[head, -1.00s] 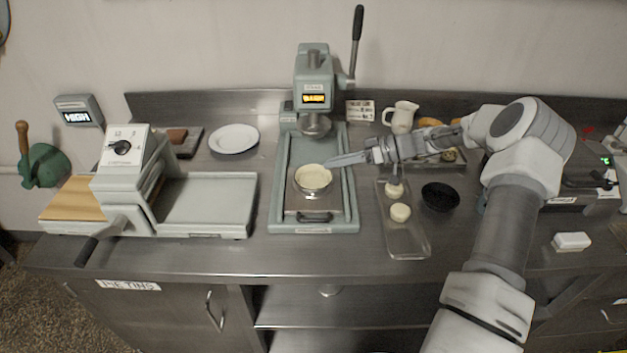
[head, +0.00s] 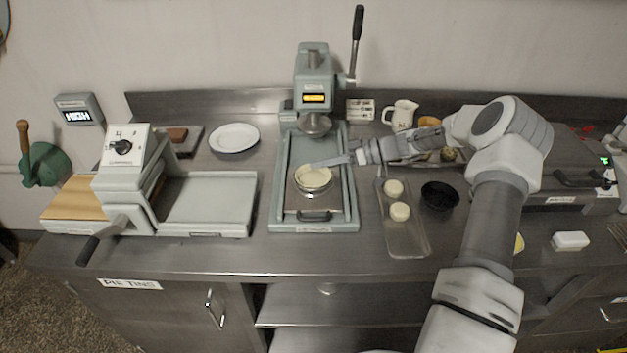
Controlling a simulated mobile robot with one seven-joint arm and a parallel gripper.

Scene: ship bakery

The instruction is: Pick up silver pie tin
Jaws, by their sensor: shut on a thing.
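The silver pie tin (head: 313,189) holds pale dough and sits on the plate of the pale green press, left of my arm. My gripper (head: 318,165) reaches in from the right and is shut on the tin's back right rim. The tin looks level and low over the press plate. I cannot tell whether it is clear of the plate.
The press head (head: 314,72) with its lever stands behind the tin. A clear tray (head: 408,238) with two dough balls and a black bowl (head: 440,196) lie to the right. A dough sheeter (head: 209,203) stands to the left. The counter front is mostly clear.

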